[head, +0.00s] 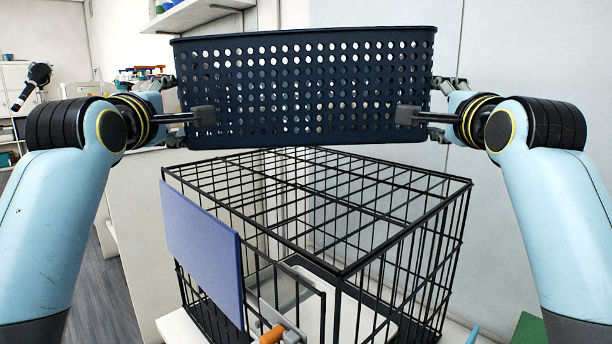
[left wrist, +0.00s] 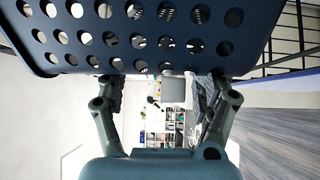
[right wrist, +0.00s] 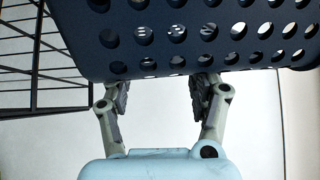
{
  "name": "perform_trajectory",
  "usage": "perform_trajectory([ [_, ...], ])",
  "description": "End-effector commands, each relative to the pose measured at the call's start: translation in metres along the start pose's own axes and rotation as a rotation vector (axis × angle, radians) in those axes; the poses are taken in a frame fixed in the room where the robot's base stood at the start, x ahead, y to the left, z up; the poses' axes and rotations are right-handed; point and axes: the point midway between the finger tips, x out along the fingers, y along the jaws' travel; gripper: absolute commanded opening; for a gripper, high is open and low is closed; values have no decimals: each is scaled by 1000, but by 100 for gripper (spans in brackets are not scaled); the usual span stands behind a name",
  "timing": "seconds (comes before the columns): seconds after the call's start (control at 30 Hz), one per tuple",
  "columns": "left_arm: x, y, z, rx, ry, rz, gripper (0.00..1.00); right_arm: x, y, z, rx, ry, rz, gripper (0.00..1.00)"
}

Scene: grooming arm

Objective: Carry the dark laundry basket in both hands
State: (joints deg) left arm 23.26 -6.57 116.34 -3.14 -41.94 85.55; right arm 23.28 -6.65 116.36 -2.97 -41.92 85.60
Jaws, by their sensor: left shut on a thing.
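The dark navy laundry basket (head: 300,85) with round holes is up in the air, roughly level, near the back of the wire cage's top in the head view. My left gripper (head: 188,101) is shut on its left end, one finger in front of the wall and the other partly hidden behind. My right gripper (head: 424,100) is shut on its right end in the same way. The basket wall also fills the top of the left wrist view (left wrist: 150,50) and the right wrist view (right wrist: 190,50). The inside of the basket is hidden.
A black wire cage (head: 340,271) with a blue panel (head: 201,246) on its front stands just below and before the basket. An orange-handled thing (head: 271,335) is at its foot. A white shelf (head: 192,16) juts out at upper left. Open floor (head: 100,290) shows at left.

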Motion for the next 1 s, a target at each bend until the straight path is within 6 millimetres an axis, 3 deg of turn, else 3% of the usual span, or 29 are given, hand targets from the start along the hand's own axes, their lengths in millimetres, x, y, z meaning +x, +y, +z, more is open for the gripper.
perform_trajectory([
  [0.17, 1, -8, 4, -24, -11, 4, 58, 1, 15, 4, 9, -10, 14, 58],
  [0.6, 3, -51, 4, -24, -11, -20, 58, 3, 59, 4, 9, -10, 38, 58],
  [0.8, 2, -45, 1, -22, -11, -18, 58, 2, 52, 0, 7, -9, 34, 58],
  [1.0, 2, -46, -5, -16, -9, -21, 87, 2, 50, -6, 7, -7, 30, 58],
])
